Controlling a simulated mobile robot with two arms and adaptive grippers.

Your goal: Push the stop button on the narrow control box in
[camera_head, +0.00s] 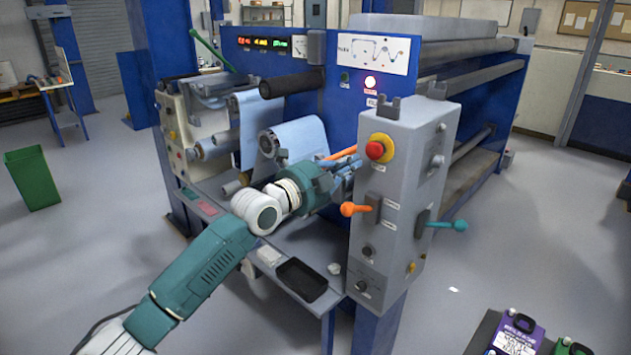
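The narrow grey control box (397,190) stands upright at the front right of the film machine. A red stop button (375,151) on a yellow ring sits high on its front face. My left gripper (349,172) is just left of the box, a little below the button's height. Its fingers point toward the box. They look apart from the button, though the exact gap is hard to judge. The fingers are small and overlap the machine behind, so I cannot tell whether they are open or shut. My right gripper is not in view.
An orange-knobbed lever (350,209) and a teal-knobbed lever (459,225) stick out from the box. A shelf with a black tray (301,280) lies below my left arm. Film rolls (297,140) are behind the arm. A green bin (32,178) stands far left on open floor.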

